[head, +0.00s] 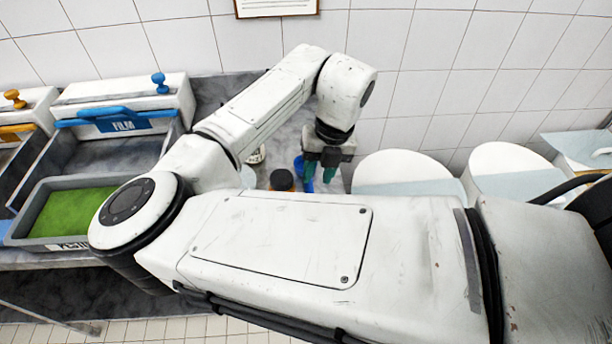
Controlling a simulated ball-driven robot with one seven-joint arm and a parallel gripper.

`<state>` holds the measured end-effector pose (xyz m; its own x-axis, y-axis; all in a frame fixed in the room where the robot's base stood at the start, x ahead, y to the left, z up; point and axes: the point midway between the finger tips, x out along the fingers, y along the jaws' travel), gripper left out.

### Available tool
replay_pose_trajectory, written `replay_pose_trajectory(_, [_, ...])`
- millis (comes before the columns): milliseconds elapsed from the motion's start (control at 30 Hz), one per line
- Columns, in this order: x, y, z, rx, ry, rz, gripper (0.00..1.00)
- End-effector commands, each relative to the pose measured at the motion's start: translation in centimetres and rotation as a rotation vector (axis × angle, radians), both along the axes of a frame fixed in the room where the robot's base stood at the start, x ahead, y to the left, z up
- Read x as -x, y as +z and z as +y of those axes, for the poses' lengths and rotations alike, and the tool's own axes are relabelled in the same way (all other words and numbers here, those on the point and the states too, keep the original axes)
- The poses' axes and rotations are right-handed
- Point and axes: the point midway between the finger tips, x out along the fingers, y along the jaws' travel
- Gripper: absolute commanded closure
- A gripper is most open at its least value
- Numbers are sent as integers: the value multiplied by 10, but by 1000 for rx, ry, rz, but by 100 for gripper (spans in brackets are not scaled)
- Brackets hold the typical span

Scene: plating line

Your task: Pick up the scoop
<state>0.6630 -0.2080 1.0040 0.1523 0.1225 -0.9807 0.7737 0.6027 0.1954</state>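My gripper (320,171) points down over the back of the grey counter, at the far end of my arm. Its teal fingers are small in view, and I cannot tell whether they are apart or closed on something. A blue object (298,166) shows right beside and partly behind the fingers; it may be the scoop or a container, and its full shape is hidden. My arm covers the counter in front of these things.
A grey tray with a green content (70,212) stands at the left. Behind it are film dispensers with a blue FILM bar (115,120) and an orange knob (14,97). Round white lidded bins (405,172) line the right, near the tiled wall.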

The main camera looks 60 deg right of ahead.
Motion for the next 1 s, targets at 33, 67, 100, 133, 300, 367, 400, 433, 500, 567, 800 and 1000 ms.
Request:
replay_pose_trajectory(33, [-1, -4, 1, 1, 2, 1, 65])
replay_pose_trajectory(67, [-1, -7, 1, 2, 1, 0, 65])
replay_pose_trajectory(100, [-1, -9, 1, 2, 1, 0, 65])
replay_pose_trajectory(133, [-1, -10, 1, 2, 1, 0, 65])
replay_pose_trajectory(300, [-5, -25, 5, 0, 2, 1, 65])
replay_pose_trajectory(367, [-7, -33, 7, 1, 3, 2, 65])
replay_pose_trajectory(400, [-8, -39, 8, 1, 3, 2, 65])
replay_pose_trajectory(433, [-9, -44, 8, 1, 3, 2, 65])
replay_pose_trajectory(500, [-10, -52, 9, 2, 2, 0, 65])
replay_pose_trajectory(567, [-11, -57, 10, 1, 2, 1, 65])
replay_pose_trajectory(800, [-11, -61, 10, 2, 1, -1, 65])
replay_pose_trajectory(1000, [-11, -60, 10, 2, 1, -1, 80])
